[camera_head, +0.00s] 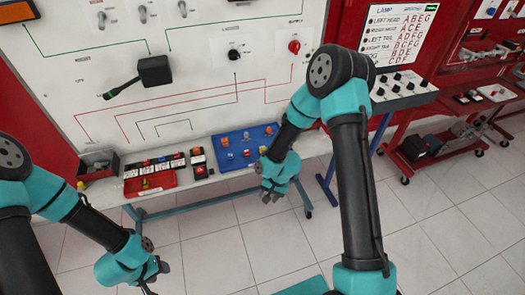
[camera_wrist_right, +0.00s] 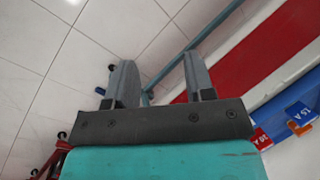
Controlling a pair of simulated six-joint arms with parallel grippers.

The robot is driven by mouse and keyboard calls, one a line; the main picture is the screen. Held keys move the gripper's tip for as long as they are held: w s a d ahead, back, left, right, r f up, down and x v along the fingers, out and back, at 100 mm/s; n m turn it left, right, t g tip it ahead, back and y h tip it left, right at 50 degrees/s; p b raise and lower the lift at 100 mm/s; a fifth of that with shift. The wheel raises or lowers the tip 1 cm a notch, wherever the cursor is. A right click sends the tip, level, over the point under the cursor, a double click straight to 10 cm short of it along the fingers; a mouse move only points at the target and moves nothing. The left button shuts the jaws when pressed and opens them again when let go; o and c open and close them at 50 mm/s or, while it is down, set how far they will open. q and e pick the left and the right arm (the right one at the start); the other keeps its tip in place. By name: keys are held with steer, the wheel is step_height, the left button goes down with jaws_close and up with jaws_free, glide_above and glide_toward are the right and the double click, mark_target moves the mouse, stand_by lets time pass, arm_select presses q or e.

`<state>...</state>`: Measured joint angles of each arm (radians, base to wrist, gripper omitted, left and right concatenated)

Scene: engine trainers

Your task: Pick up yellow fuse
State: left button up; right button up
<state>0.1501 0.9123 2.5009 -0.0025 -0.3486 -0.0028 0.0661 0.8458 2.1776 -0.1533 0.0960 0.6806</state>
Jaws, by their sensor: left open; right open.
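A small yellow piece (camera_head: 145,184), which looks like the yellow fuse, is in the red tray (camera_head: 160,181) at the left of the bench in the head view. It is too small to make out in detail. My left gripper (camera_head: 150,284) is low in front of the bench, below the red tray in the picture and apart from it. My right gripper (camera_head: 272,194) hangs in front of the blue tray (camera_head: 262,133). In the right wrist view its two fingers (camera_wrist_right: 160,72) are apart with nothing between them.
Several small coloured parts stand on the blue tray. A dark box (camera_head: 98,163) stands at the bench's left end. A white panel (camera_head: 110,70) with a black connector (camera_head: 154,70) rises behind. In the wrist view, a blue fuse (camera_wrist_right: 298,112) shows at right.

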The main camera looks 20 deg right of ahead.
steer(key=w+d+r+m+h, duration=0.2)
steer(key=w+r+m, duration=0.4)
steer(key=w+r, duration=0.65)
step_height(320, 180, up, 10)
steer(key=m+h, duration=0.2)
steer(key=m, duration=0.4)
glide_above(261, 148)
steer(key=shift+s+r, duration=0.1)
step_height(261, 148, down, 12)
steer(key=shift+f, duration=0.15)
steer(key=shift+d+f, duration=0.15)
steer(key=shift+f, duration=2.45)
